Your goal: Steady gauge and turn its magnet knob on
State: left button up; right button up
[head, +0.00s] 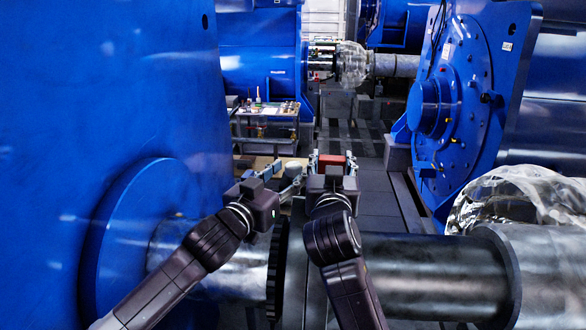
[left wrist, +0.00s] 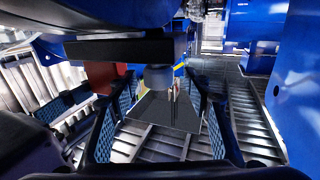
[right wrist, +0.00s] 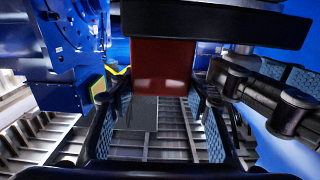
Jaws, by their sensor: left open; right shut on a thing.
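A red block (head: 332,160), which seems to be the gauge's body, stands at my right gripper (head: 332,166) in the head view. In the right wrist view the red block (right wrist: 162,65) sits between the fingers, and that gripper is shut on it. My left gripper (head: 284,176) is open just left of it. In the left wrist view a short grey cylinder (left wrist: 158,78), perhaps the magnet knob, lies between the spread fingers, apart from the pads. The red block (left wrist: 103,75) shows at left there, partly hidden. The gauge's dial cannot be made out.
A large blue machine housing (head: 110,120) fills the left, close to my left arm. A thick metal shaft (head: 430,270) crosses below my arms. A blue flanged motor (head: 465,100) stands at right. A cart (head: 265,117) with small items stands behind.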

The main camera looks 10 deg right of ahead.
pick_arm(q)
jog(key=shift+x, duration=1.2)
jog(key=c, duration=1.2)
